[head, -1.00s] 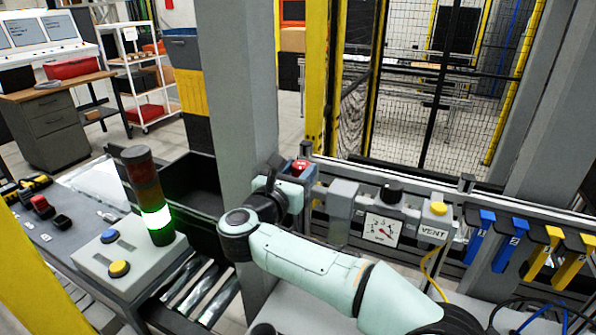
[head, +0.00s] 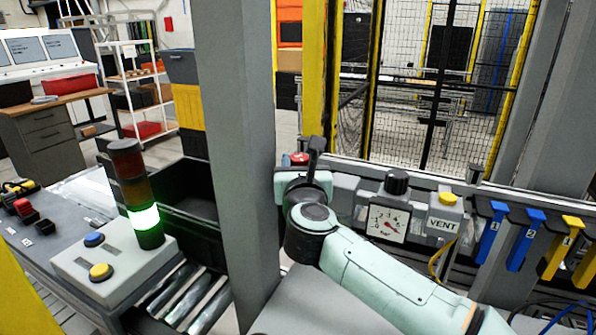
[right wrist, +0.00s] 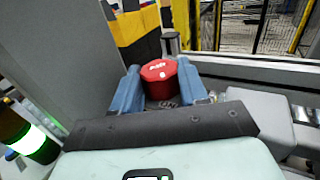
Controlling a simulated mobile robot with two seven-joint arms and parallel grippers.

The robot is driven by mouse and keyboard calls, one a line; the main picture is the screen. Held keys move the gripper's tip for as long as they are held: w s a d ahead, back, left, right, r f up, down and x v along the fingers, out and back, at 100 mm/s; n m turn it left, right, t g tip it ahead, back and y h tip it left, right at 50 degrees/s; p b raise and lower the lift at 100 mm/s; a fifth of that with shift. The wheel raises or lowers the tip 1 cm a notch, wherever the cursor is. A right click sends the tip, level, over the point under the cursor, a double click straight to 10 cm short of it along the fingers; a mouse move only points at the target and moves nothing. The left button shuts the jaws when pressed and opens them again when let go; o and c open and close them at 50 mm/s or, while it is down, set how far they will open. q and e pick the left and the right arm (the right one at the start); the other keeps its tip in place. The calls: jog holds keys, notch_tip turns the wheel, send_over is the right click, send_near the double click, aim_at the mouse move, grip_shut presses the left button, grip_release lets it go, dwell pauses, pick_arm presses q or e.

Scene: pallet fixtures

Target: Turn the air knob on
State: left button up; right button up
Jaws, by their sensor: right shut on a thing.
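The red air knob (right wrist: 158,70) sits between the two blue fingers of my right gripper (right wrist: 160,80) in the right wrist view. White marking shows on its flat face. The fingers are on either side of the knob and shut on it. In the head view only a small red part of the knob (head: 299,158) shows behind my right gripper (head: 308,166), which hides most of it. My left gripper is not in view.
Right of the knob are a pressure gauge (head: 387,223), a black knob (head: 397,182) and a VENT box with a yellow button (head: 447,198). A grey post (head: 235,150) stands close on the left. A lit stack light (head: 144,217) is farther left.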

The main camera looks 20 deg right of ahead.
jog(key=shift+n+y, duration=0.3)
jog(key=shift+y, duration=0.2)
jog(key=o, duration=1.1)
jog(key=shift+c, duration=0.2)
jog(key=b+v, duration=0.2)
jog(key=v, duration=1.1)
jog(key=shift+s, duration=0.2)
jog(key=shift+a+f, duration=0.1)
jog(key=shift+f, duration=0.05)
